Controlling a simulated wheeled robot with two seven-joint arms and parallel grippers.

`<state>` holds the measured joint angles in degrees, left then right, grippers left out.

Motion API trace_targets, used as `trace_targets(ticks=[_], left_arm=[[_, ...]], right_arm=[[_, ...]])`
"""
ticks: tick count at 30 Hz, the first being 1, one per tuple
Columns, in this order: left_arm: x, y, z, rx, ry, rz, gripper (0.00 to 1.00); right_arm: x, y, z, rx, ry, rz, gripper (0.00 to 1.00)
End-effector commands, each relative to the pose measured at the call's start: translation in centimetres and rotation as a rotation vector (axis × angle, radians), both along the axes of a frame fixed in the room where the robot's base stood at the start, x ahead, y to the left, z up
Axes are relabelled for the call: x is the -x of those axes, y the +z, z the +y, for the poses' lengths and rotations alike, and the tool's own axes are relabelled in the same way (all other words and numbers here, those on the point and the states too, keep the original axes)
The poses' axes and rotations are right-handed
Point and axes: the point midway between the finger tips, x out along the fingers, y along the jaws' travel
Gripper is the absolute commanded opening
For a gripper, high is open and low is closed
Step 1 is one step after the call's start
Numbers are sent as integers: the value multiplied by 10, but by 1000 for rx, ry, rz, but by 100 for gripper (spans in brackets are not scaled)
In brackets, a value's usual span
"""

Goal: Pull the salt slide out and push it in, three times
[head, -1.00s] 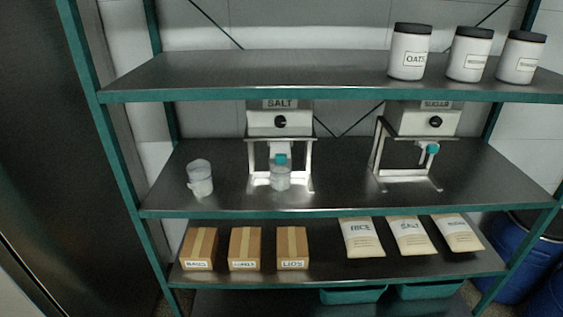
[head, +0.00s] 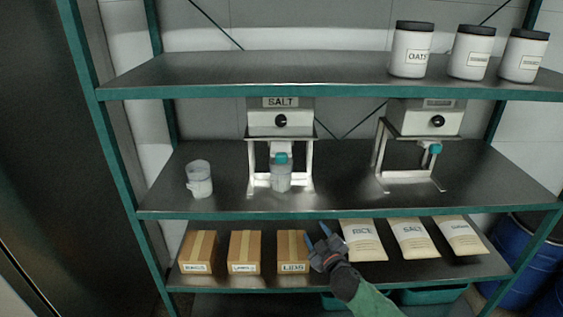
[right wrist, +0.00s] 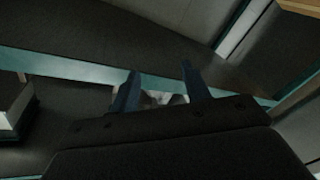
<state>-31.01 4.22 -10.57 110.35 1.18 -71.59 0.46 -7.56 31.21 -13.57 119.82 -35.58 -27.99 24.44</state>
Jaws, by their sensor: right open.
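The salt dispenser (head: 281,122) stands on the middle shelf, with a SALT label and a black knob on its white front. Its teal-ended slide (head: 281,158) sits below the body, right above a clear cup (head: 281,178) between the stand's legs. My right gripper (head: 318,233) is open and empty, in front of the lower shelf between the LIDS box and the RICE bag, below and right of the salt dispenser. In the right wrist view its two blue fingers (right wrist: 158,88) are apart with nothing between them. My left gripper is not in view.
A second dispenser (head: 430,122) with a teal-ended slide stands to the right. Another clear cup (head: 199,178) stands at the left. Boxes (head: 245,250) and bags (head: 411,238) lie on the lower shelf. The teal middle shelf edge (head: 230,215) lies above my right gripper.

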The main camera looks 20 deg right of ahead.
Motion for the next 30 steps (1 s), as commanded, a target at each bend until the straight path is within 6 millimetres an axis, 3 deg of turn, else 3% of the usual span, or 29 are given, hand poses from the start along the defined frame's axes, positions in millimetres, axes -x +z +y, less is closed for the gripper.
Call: trace_targets(ticks=[1, 3, 9, 18, 24, 30], left_arm=[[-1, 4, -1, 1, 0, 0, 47], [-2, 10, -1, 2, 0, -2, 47], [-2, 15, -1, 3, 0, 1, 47], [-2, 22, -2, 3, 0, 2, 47], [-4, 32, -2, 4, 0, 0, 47], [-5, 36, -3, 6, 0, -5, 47]], right_arm=[[-4, 28, 3, 25, 30, -60, 47], [-5, 64, 9, 55, 73, -135, 47], [-23, 124, 18, 187, 234, -295, 47], [-31, 211, 37, 515, 572, -474, 47], [-30, 237, 35, 739, 752, -468, 47], [-30, 242, 29, 838, 818, -439, 47]])
